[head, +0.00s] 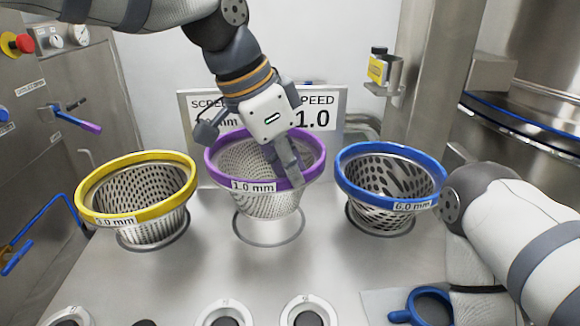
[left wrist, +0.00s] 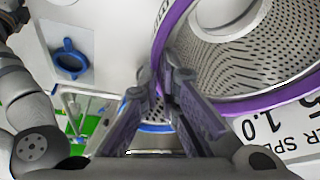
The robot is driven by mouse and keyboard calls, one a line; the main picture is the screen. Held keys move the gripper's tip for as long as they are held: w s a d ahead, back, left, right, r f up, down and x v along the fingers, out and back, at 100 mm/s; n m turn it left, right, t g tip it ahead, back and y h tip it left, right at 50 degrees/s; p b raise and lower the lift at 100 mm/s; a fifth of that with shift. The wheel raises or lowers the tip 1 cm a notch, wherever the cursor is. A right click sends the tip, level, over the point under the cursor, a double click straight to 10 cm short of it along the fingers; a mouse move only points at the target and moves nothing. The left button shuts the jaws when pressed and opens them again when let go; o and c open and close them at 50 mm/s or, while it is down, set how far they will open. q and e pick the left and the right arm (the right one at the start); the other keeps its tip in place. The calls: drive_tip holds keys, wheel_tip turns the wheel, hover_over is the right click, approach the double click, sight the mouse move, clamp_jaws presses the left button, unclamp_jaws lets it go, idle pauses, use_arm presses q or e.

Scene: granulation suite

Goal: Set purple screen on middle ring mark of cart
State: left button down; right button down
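The purple-rimmed screen (head: 226,166), labelled 1.0 mm, is upright in the middle of the cart top. Its lower end appears raised above the middle ring mark (head: 268,245), whose front arc shows bare below it. My left gripper (head: 290,172) reaches down to the screen's right front rim. In the left wrist view the purple rim (left wrist: 172,35) passes between the nearly closed fingertips (left wrist: 158,78), which appear to grip it. My right arm shows at the right, but its gripper is out of view.
A yellow-rimmed screen (head: 137,205) stands left and a blue-rimmed screen (head: 388,180) right, each on a ring mark. A sign (head: 335,95) stands behind. A blue ring-shaped part (head: 432,292) lies on a grey pad at front right. Several round fittings line the front.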

use_arm(q)
drive_tip(key=shift+s+f, duration=0.2)
drive_tip(key=shift+f, duration=0.85)
drive_tip(key=shift+s+f, duration=0.15)
drive_tip(key=shift+f, duration=0.85)
drive_tip(key=c, duration=1.7)
unclamp_jaws()
drive_tip(key=shift+a, duration=0.1)
